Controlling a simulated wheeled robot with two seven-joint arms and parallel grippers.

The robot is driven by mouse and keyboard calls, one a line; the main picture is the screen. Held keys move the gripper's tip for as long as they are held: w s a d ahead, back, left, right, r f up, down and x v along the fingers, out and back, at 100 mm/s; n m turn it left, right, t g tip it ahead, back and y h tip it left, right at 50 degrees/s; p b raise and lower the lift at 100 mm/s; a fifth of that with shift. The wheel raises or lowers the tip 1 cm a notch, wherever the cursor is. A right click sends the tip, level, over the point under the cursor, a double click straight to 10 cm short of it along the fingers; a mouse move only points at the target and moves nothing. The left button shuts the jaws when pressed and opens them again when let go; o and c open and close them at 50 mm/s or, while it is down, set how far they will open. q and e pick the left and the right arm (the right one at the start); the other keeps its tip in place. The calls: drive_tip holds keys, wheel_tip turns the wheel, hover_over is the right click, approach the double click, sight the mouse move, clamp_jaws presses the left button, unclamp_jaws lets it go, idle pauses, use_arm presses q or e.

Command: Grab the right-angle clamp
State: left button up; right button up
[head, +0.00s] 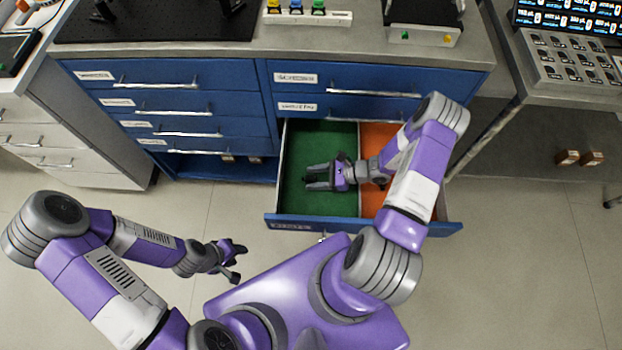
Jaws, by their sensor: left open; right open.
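I cannot make out the right-angle clamp in the head view. A drawer (365,221) is pulled open, with a green-lined compartment (318,143) on the left and an orange-lined one (371,139) on the right. My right arm reaches over the orange side. My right gripper (310,179) is open over the green compartment, its fingers pointing left, with nothing visible between them. The gripper and arm hide part of both compartments. My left gripper (240,263) is open and empty, over the floor to the left of the drawer.
Blue cabinet drawers (170,105) on the left are shut, with an open shelf below. The worktop above holds a black board (155,22) and a white strip with coloured knobs (308,16). A grey side table (568,62) stands right. The floor at left is clear.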

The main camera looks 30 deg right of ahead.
clamp_jaws()
